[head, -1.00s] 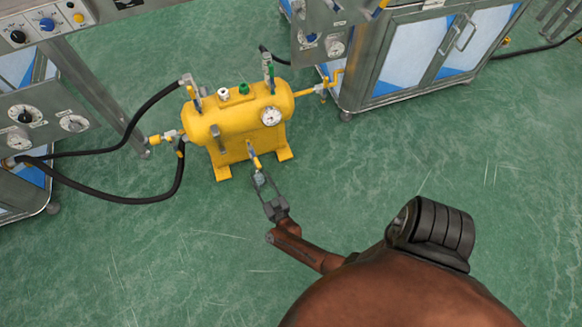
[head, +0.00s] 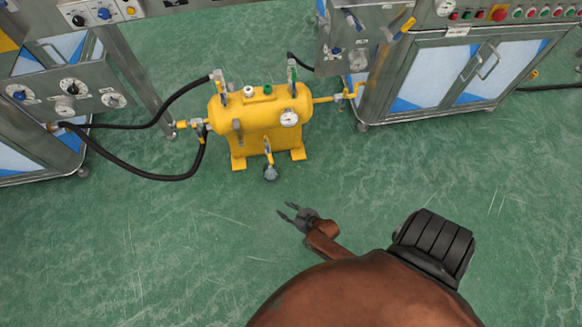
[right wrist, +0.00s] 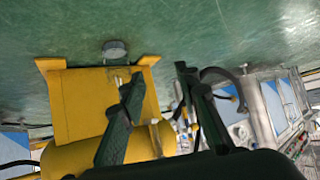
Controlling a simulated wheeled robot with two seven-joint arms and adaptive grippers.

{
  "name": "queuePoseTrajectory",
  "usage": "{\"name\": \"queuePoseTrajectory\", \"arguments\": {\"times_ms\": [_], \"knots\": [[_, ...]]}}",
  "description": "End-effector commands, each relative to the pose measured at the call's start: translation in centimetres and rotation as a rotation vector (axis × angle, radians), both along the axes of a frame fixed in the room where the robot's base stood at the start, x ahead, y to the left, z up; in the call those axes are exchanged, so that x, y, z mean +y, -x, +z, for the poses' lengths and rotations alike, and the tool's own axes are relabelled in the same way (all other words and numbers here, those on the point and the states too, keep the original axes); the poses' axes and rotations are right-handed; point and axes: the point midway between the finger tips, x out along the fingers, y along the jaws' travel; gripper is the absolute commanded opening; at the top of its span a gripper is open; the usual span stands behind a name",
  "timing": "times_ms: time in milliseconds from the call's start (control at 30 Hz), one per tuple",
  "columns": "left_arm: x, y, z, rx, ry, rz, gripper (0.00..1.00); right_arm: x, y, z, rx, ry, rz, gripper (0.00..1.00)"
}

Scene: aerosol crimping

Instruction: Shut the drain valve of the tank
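The yellow tank (head: 255,125) stands on the floor on two feet. Its drain valve (head: 268,151) sticks out low on the front, with a yellow lever that seems to lie along the short pipe; its exact angle is too small to tell. A grey round end piece (head: 270,173) is below it. My right gripper (head: 285,209) is open and empty, below and right of the drain valve, apart from it. In the right wrist view, the tank (right wrist: 85,110) and grey end piece (right wrist: 116,50) appear upside down beyond the spread fingers (right wrist: 157,75). My left gripper is out of view.
Black hoses (head: 140,177) run from the left machine (head: 60,100) to the tank's left side. A yellow pipe (head: 328,99) joins its right side to a steel cabinet (head: 425,80). The green floor (head: 150,250) in front is clear.

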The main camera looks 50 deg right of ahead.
Motion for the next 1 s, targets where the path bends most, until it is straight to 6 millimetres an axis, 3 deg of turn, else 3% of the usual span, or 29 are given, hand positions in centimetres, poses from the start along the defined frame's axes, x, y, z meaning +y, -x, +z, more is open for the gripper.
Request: {"name": "queuePoseTrajectory", "arguments": {"times_ms": [200,500,633,767,1000], "knots": [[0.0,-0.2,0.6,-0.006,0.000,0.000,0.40,0.3,1.7,-0.2,0.048,-0.008,0.020,0.30],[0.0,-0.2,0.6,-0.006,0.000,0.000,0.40,0.4,1.9,-0.3,0.055,-0.008,0.023,0.30],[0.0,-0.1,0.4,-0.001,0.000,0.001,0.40,0.6,1.3,-0.4,0.040,0.003,0.030,0.21],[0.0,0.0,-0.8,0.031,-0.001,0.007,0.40,1.4,-2.0,-0.3,-0.048,0.093,0.069,0.12],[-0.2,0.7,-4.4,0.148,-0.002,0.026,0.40,2.3,-11.2,1.2,-0.279,0.509,0.084,0.00]]}}
